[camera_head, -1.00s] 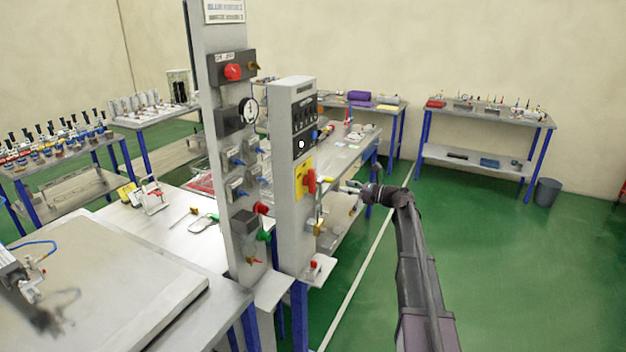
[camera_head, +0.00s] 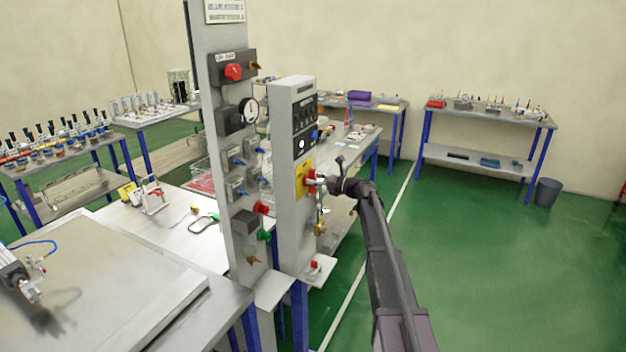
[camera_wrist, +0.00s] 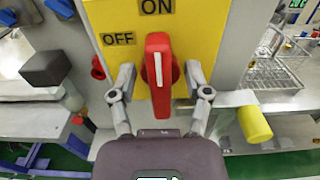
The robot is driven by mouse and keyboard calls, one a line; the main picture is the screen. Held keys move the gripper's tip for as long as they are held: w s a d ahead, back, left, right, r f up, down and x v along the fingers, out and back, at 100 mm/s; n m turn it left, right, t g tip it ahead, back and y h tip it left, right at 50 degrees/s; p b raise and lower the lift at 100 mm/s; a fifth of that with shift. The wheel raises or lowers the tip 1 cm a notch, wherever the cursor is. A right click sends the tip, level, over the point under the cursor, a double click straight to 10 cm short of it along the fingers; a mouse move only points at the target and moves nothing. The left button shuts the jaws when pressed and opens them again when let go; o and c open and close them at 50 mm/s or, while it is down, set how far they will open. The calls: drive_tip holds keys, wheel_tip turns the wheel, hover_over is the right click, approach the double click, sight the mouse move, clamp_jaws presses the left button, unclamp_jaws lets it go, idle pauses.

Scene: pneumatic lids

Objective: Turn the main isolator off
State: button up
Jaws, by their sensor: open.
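The main isolator is a red rotary handle (camera_wrist: 158,75) on a yellow plate (camera_wrist: 205,30) in the wrist view. The handle stands upright, its upper end towards the "ON" label (camera_wrist: 156,6). The "OFF" label (camera_wrist: 117,39) is at its left. My gripper (camera_wrist: 161,88) is open, with one finger on each side of the handle and a gap visible on both sides. In the head view, my gripper (camera_head: 318,180) is at the yellow plate (camera_head: 299,180) on the grey column, and it partly covers the red handle (camera_head: 310,186).
A second grey panel (camera_head: 228,150) with a red button, gauge and valves stands left of the isolator column (camera_head: 291,230). A yellow cylinder (camera_wrist: 254,124) sticks out at lower right in the wrist view.

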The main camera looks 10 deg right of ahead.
drive_tip(key=shift+w+a, duration=0.2)
drive_tip(key=shift+a, duration=0.1)
drive_tip(key=c, duration=0.8)
